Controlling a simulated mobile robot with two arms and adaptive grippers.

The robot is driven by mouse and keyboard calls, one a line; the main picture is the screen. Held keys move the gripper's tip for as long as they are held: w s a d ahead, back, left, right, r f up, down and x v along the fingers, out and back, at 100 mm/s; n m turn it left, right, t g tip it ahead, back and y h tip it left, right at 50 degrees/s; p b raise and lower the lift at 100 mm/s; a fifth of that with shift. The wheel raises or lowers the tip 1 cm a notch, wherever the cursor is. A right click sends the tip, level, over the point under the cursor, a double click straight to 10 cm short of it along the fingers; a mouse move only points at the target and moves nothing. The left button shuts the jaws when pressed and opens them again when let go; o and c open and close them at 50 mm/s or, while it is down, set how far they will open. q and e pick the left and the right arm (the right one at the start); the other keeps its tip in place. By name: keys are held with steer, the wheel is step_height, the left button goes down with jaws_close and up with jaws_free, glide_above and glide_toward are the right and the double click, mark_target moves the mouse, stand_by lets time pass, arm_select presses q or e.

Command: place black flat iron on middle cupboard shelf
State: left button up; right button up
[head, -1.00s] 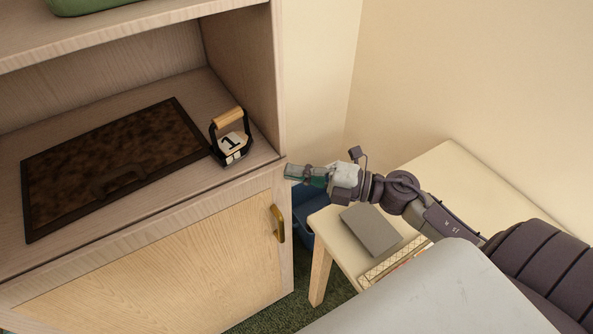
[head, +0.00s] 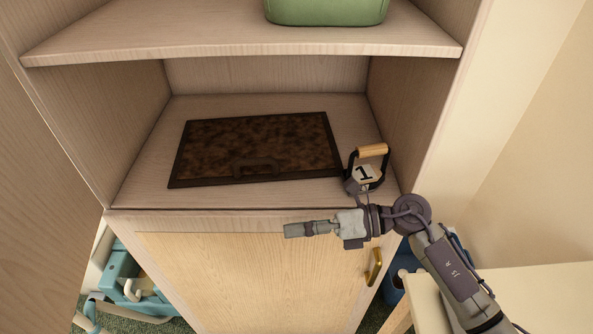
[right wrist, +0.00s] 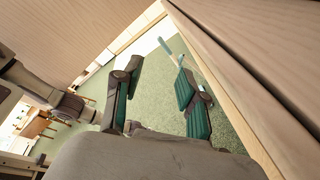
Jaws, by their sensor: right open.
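The black flat iron (head: 365,172) with a wooden handle and a "1" on a pale plate stands upright on the middle cupboard shelf (head: 150,185), near its front right corner. My right gripper (head: 290,230) is in front of the shelf's front edge, lower than the iron and to its left in the head view. It is apart from the iron, and part of my right wrist overlaps the iron's lower edge in the picture. In the right wrist view the fingers (right wrist: 155,88) are spread with nothing between them. My left gripper is not in view.
A dark brown flat case (head: 260,140) lies on the same shelf, left of the iron. A green container (head: 325,10) stands on the shelf above. Below is a closed door with a brass handle (head: 373,267). A pale table (head: 530,295) stands at right.

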mark_target(351, 164)
steer(key=s+a+n+g+h, duration=0.1)
steer(key=a+n+g+h, duration=0.3)
steer(key=a+n+h, duration=0.3)
steer(key=w+n+t+h, duration=0.1)
steer(key=n+h, duration=0.1)
steer(key=w+d+r+n+t+h, duration=0.1)
steer(key=n+h, duration=0.1)
steer(key=w+n+h+p, duration=0.1)
steer(key=n+h, duration=0.1)
steer(key=h, duration=0.1)
steer(key=shift+w+d+r+n+t, duration=0.15)
steer(key=shift+w+d+n+t, duration=0.15)
steer(key=shift+d+n+t, duration=0.1)
steer(key=w+d+r+t+h, duration=0.1)
steer(key=r+h, duration=0.1)
steer(key=w+d+r+n+t+h, duration=0.1)
steer(key=w+d+r+h, duration=0.1)
steer(key=w+d+r+t+h, duration=0.1)
steer(key=w+r, duration=0.1)
steer(key=shift+w+d+n+h, duration=0.1)
steer(key=shift+d+n+h, duration=0.05)
steer(key=shift+n+h, duration=0.25)
steer(key=shift+d, duration=0.1)
